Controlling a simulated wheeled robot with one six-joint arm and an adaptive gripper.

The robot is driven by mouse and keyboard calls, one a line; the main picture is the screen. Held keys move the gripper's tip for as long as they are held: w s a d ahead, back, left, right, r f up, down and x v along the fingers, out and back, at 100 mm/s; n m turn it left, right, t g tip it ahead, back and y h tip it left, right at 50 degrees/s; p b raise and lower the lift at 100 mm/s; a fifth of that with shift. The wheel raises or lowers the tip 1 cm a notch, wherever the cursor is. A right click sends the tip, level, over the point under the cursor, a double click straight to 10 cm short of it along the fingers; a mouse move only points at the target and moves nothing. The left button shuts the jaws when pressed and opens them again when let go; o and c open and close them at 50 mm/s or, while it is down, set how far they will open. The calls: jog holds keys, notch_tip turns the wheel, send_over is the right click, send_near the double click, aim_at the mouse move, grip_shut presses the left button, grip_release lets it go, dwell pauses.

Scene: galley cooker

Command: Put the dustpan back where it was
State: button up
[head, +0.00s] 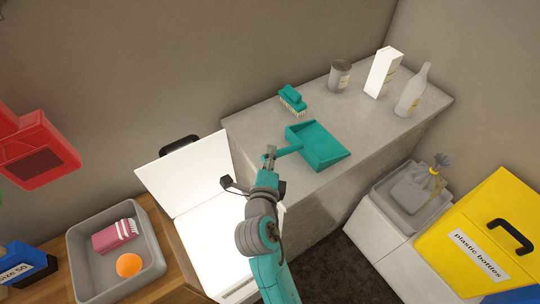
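A teal dustpan (318,146) is at the front part of the grey counter (235,130), its pan to the right and its short handle (289,151) pointing left. My gripper (270,154) is at the left end of this handle and overlaps it in the head view. The fingers are small and seen from behind, so I cannot tell whether they are closed around the handle or only beside it. I also cannot tell whether the dustpan rests on the counter or is slightly above it.
An open white-lidded box (190,170) is left of my arm. A grey tray (75,262) and yellow bin (500,220) flank the scene.

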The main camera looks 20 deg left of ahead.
jog(key=o, duration=0.4)
jog(key=shift+o, duration=0.2)
jog(key=v, duration=1.2)
jog(key=shift+r, duration=0.1)
jog(key=s+d+f+n+g, duration=0.1)
jog(key=s+d+f+n, duration=0.4)
jog(key=d, duration=0.4)
jog(key=s+d+f+n+g, duration=0.1)
jog(key=s+d+f+n, duration=0.2)
jog(key=d+f+n, duration=0.35)
jog(key=s+d+r+n+h, duration=0.1)
jog(key=s+d+r+n, duration=0.1)
jog(key=s+d, duration=0.5)
jog(key=s+d+r+n+h, duration=0.2)
jog(key=s+d, duration=0.6)
jog(key=s, duration=0.5)
jog(key=shift+d+r+n+t, duration=0.15)
jog(key=shift+r+n+t, duration=0.35)
jog(key=shift+n, duration=0.45)
